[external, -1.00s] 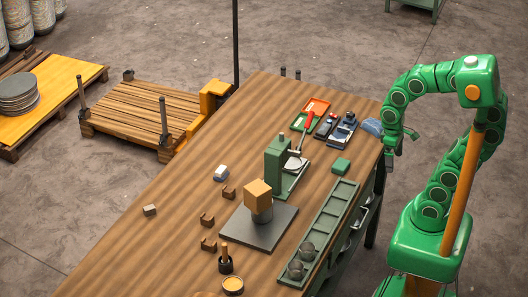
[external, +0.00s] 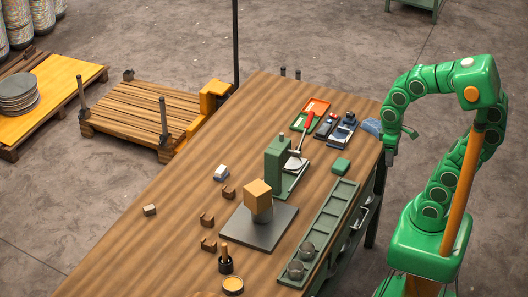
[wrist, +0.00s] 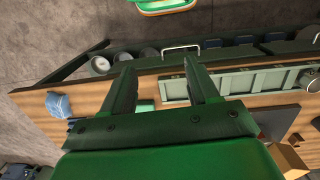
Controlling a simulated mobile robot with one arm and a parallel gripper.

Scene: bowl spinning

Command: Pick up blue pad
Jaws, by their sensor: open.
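The blue pad (external: 371,127) is a soft, crumpled-looking blue piece at the far right corner of the wooden table. In the wrist view the blue pad (wrist: 59,106) lies left of my gripper, near the table's edge. My gripper (wrist: 158,72) is open, with nothing between its two dark fingers. In the external view my gripper (external: 389,157) hangs beside the table's right edge, nearer the camera than the pad and apart from it.
A green block (external: 341,166) and a long green tray (external: 325,232) lie along the right edge. Small dark trays with tools (external: 343,130) stand left of the pad. A green press (external: 279,160) stands mid-table. Below the edge is a shelf with bowls (wrist: 99,64).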

